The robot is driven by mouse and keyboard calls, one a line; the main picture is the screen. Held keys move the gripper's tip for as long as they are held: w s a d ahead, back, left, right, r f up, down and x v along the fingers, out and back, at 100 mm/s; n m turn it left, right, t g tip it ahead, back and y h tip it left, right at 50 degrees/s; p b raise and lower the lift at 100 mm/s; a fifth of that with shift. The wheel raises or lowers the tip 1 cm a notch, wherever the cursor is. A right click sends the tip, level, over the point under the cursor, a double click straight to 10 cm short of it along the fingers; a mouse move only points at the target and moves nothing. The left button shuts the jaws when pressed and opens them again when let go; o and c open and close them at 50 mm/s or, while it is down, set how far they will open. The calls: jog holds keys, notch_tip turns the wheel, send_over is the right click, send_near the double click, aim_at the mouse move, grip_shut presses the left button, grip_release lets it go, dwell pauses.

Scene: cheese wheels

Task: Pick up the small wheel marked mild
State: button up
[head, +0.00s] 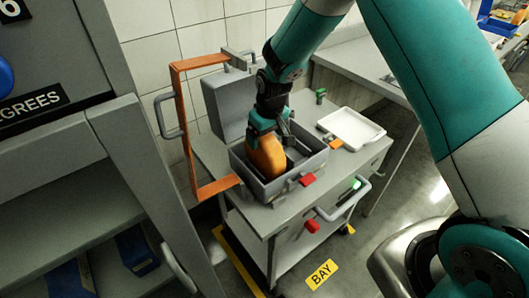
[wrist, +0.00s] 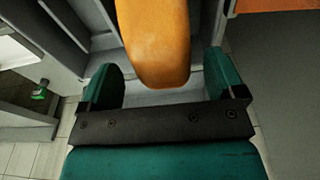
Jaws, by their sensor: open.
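An orange cheese wheel (head: 265,157) stands on edge in an open grey case (head: 313,162) on a cart. No mark saying mild is readable on it in either view. My gripper (head: 268,126) is directly above the wheel, pointing down into the case. In the wrist view my gripper (wrist: 164,85) is open, with one green finger on each side of the wheel (wrist: 155,45). Gaps show between the wheel and both fingers. The wheel's lower part is hidden by the case wall in the head view.
The case's raised lid (head: 224,105) stands behind my gripper. An orange frame (head: 187,130) rises left of the case. A white tray (head: 352,128) and a small green item (head: 320,96) are on the cart to the right. A grey shelf unit (head: 125,150) is at left.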

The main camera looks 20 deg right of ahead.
jog(key=shift+w+a+f+p, duration=0.15)
jog(key=shift+f+p, duration=0.2)
jog(key=shift+f, duration=0.7)
jog(key=shift+w+a+f+p, duration=0.15)
jog(key=shift+f+p, duration=0.15)
jog(key=shift+f, duration=0.7)
jog(key=c, duration=1.2)
jog(key=shift+w+r, duration=0.1)
jog(key=shift+c, duration=0.8)
